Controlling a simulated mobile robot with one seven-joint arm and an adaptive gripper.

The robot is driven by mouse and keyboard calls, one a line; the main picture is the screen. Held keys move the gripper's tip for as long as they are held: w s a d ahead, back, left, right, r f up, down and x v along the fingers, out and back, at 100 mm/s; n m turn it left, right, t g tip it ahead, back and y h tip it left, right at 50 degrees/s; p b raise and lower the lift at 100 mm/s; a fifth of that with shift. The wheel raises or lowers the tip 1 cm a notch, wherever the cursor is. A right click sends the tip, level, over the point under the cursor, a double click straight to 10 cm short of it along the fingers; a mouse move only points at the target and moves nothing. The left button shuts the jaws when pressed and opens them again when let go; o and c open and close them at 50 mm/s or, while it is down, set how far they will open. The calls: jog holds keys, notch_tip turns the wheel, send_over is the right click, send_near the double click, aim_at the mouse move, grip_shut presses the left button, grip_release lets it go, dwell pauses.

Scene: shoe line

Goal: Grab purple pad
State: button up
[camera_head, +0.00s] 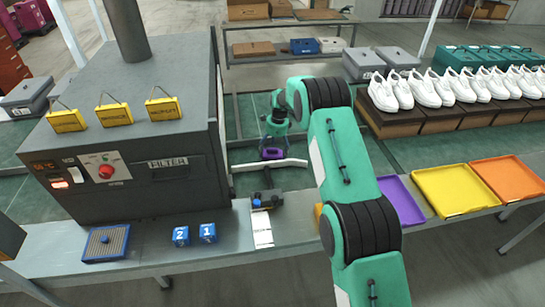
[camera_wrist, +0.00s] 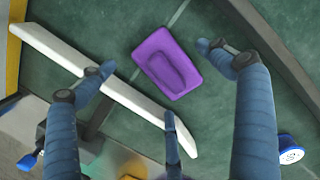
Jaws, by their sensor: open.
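The purple pad (camera_head: 272,154) is a small rectangle with a raised oval middle. It lies on the green surface beyond the grey bench, next to a white bar (camera_head: 268,166). In the wrist view the pad (camera_wrist: 167,62) lies tilted and in full view between my spread fingers. My gripper (camera_head: 273,140) is open and empty, just above and behind the pad in the head view. In the wrist view my gripper (camera_wrist: 158,78) shows its blue fingers apart, around the pad's outline; contact does not show. The exact height over the pad is hard to tell.
The white bar (camera_wrist: 110,90) runs close beside the pad. A dark machine (camera_head: 125,150) stands left. Purple (camera_head: 402,200), yellow (camera_head: 450,190) and orange (camera_head: 512,180) trays sit right, before white shoes (camera_head: 425,92) on brown boxes. Blue cubes (camera_head: 194,235) lie on the bench (camera_head: 130,265).

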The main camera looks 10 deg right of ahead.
jog(key=shift+a+f, duration=0.1)
jog(key=shift+f, duration=0.7)
jog(key=c, duration=1.3)
